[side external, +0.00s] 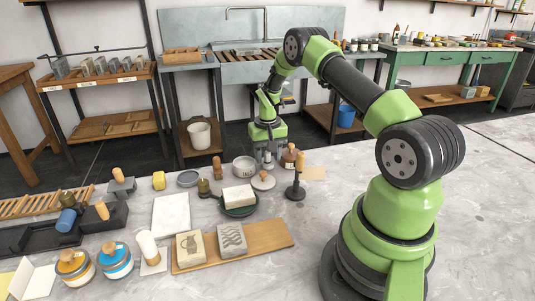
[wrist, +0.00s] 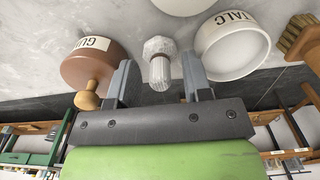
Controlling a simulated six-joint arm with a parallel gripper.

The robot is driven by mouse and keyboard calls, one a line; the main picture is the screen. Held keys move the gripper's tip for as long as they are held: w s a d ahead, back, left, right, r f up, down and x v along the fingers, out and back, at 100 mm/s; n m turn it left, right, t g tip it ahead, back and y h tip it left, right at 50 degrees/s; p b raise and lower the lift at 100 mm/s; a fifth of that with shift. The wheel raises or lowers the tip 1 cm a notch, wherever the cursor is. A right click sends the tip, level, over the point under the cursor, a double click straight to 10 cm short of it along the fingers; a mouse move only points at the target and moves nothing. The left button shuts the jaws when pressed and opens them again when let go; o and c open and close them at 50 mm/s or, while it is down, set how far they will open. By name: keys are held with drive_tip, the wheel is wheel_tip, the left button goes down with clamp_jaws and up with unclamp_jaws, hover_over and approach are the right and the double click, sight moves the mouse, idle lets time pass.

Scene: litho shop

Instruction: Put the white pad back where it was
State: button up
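I cannot tell for certain which thing is the white pad. A round, whitish pad with a wooden knob (side external: 263,184) lies on the stone top in front of my gripper (side external: 268,152). A white block (side external: 238,195) sits on a dark green dish (side external: 240,211). In the wrist view my gripper (wrist: 160,82) is open, with a clear faceted glass piece (wrist: 158,62) between the two fingers and a gap on both sides. A pale round edge (wrist: 183,5), cut off by the frame, shows beyond the glass piece.
A brown pot labelled GUM (wrist: 88,66) and a white bowl labelled TALC (wrist: 236,48) stand close on either side of the fingers. A dark stand with a wooden handle (side external: 295,192), a wooden board with two stones (side external: 271,237) and a white slab (side external: 171,214) are nearby. The right worktop is clear.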

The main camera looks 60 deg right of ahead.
wheel_tip(320, 180, up, 12)
drive_tip(key=a+r+n+t, duration=0.1)
drive_tip(key=a+r+t, duration=0.1)
drive_tip(key=a+r, duration=0.75)
drive_tip(key=s+a+r+n+t+y, duration=0.1)
drive_tip(key=s+a+r+n+t, duration=0.1)
drive_tip(key=s+a, duration=0.6)
drive_tip(key=s+a+r+n+t+y, duration=0.1)
drive_tip(key=s+a+r+n+t, duration=0.1)
drive_tip(key=s+a+r, duration=0.3)
drive_tip(key=s+a+t, duration=0.1)
drive_tip(key=s+a, duration=0.2)
drive_tip(key=s, duration=0.2)
drive_tip(key=shift+r, duration=0.2)
